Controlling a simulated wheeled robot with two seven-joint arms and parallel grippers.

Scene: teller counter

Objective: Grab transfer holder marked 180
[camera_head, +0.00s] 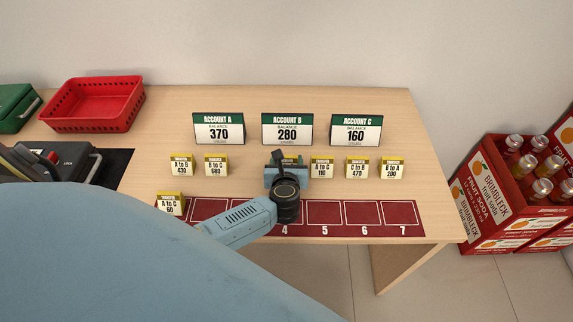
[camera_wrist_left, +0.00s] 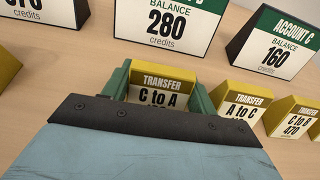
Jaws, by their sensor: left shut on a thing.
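My left gripper (camera_head: 285,165) is in the row of transfer holders, in front of the Account B sign. In the left wrist view its green fingers stand on both sides of a yellow-topped transfer holder (camera_wrist_left: 162,90) marked "C to A", and it is shut on it. The number below is mostly hidden by the gripper body, so I cannot read it. In the head view the gripper covers most of this holder. My right gripper is not in view.
Other holders stand nearby: "A to C 110" (camera_head: 322,168) close on the right, "B to C 680" (camera_head: 216,165) on the left. "A to C 60" (camera_head: 170,204) stands at the left end of the red numbered mat (camera_head: 325,212). Account B's sign (camera_head: 287,131) is just behind.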

